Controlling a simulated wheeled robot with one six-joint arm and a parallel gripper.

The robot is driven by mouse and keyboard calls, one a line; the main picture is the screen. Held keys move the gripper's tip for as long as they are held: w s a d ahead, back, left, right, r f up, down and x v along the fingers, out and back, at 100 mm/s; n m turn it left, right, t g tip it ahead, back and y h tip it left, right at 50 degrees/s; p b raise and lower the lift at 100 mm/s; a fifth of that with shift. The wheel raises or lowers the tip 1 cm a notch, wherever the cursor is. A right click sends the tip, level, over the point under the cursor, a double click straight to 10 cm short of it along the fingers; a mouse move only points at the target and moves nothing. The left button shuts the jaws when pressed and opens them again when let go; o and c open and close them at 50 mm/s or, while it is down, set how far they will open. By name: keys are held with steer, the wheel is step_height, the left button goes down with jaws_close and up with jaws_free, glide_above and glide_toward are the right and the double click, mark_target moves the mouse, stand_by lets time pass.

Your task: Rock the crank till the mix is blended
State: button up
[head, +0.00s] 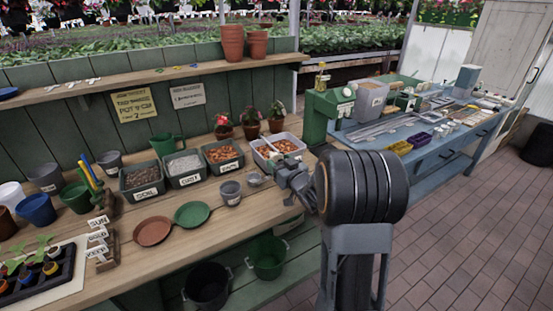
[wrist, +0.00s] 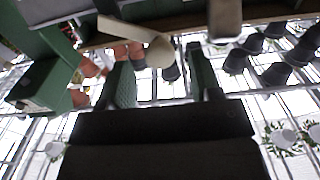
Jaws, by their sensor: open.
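A cream bar with a rounded knob (wrist: 160,52), which looks like a crank handle, shows in the wrist view. The knob appears in the gap between the two green-padded fingers of my gripper (wrist: 160,66), near their tips. I cannot tell its depth from them, and the jaws are not closed on it. A green box-like machine (wrist: 40,85) is at the left of that view. In the head view a green machine (head: 318,112) stands at the bench's right end, and my gripper (head: 286,178) is at the bench edge, partly hidden by my arm. The mix is not clearly seen.
The wooden bench (head: 170,260) holds labelled bins (head: 142,190), a grey pot (head: 230,192) and two saucers (head: 193,214). A white tub (head: 262,160) sits close behind my gripper. A blue table (head: 430,150) stands to the right. Brick floor (head: 480,230) is open at the right.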

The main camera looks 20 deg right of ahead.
steer(key=shift+w+a, duration=0.15)
steer(key=shift+w, duration=1.15)
steer(key=shift+c, duration=0.3)
jaws_close()
